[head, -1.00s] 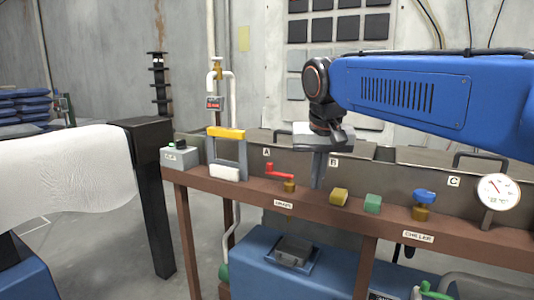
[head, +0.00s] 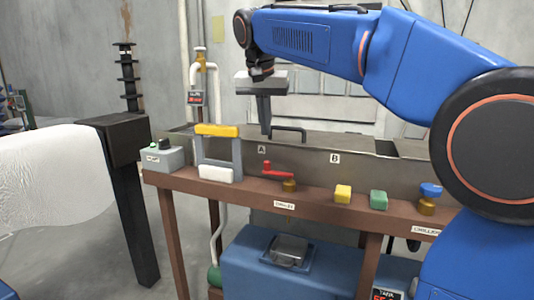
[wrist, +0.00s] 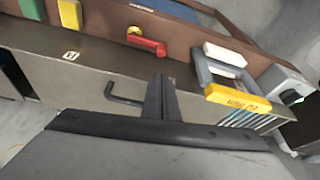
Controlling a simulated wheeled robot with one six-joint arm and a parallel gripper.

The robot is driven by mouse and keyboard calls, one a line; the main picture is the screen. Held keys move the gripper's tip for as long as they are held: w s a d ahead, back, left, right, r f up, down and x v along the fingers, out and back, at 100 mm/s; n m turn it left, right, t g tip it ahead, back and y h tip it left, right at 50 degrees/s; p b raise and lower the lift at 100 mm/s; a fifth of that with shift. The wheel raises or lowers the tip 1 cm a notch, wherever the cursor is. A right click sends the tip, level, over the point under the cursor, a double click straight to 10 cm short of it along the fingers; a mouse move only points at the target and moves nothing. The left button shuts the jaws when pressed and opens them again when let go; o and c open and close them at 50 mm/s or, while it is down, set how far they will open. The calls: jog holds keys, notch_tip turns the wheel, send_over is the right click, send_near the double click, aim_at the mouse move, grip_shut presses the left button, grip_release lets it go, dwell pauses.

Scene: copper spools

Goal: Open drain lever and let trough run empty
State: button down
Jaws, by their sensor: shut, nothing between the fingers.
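The drain lever, a red crank handle (head: 272,170) on a brass valve (head: 289,186), stands on the brown rail in front of the trough. It also shows in the wrist view (wrist: 147,43). The grey metal trough (head: 310,172) runs behind the rail, with labels A and B on its front wall. My gripper (head: 266,132) is shut and empty, pointing down above the trough near label A. It is behind and above the red lever, apart from it. In the wrist view my gripper's fingers (wrist: 160,82) are together beside a black bar handle (wrist: 122,95). The liquid inside the trough cannot be seen.
A yellow-topped grey frame (head: 218,132) and a grey button box (head: 162,158) stand left of the lever. Yellow (head: 343,194) and green (head: 379,199) blocks and a blue-handled valve (head: 429,197) sit to the right. A blue tank (head: 240,262) is below the rail.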

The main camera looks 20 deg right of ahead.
jog(key=x, duration=1)
jog(key=shift+s+a, duration=0.1)
dwell(0.6)
jog(key=s+n+g+y, duration=0.1)
jog(key=s+n+y, duration=0.4)
jog(key=s+n, duration=0.5)
jog(key=shift+s+a+n, duration=0.15)
jog(key=shift+s+n, duration=0.15)
jog(key=shift+n, duration=3.2)
